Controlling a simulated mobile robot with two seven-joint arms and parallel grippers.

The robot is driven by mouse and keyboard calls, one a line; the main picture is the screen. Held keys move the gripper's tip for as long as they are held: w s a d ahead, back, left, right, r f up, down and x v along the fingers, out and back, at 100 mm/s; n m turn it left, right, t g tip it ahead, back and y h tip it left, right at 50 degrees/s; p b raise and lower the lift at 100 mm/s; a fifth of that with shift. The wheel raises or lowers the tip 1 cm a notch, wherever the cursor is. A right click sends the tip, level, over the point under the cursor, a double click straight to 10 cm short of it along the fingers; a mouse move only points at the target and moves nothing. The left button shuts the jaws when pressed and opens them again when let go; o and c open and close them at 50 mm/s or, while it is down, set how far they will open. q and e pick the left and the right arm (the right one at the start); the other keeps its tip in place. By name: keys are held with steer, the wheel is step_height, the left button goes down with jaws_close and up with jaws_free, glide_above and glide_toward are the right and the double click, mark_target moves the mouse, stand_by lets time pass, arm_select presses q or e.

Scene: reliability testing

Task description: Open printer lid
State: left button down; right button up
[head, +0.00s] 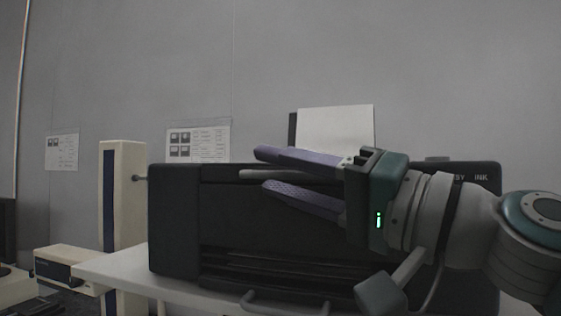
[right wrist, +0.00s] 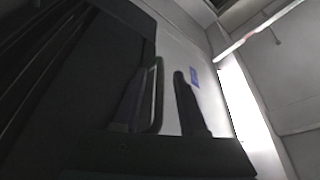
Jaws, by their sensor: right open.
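The black printer (head: 180,220) stands on a white table in the head view, with its front facing me. A pale bar handle (head: 258,174) runs along its upper front edge. My right gripper (head: 263,170) is open in front of the printer, its purple fingers pointing left. The handle's visible end lies between the fingers; the rest is hidden behind the gripper. In the right wrist view the handle (right wrist: 158,95) shows between the open fingers, nearer the left one. I cannot tell whether they touch. The lid looks closed. My left gripper is not in view.
White paper (head: 335,128) stands upright at the printer's back. The white table (head: 110,266) has a bare left corner. A cream column (head: 135,185) stands left of the printer, and a lower grey bar (head: 285,303) shows at the bottom. Notices (head: 198,142) hang on the wall.

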steer(key=shift+w+a, duration=0.1)
jaws_close()
stand_by(0.3)
stand_by(1.1)
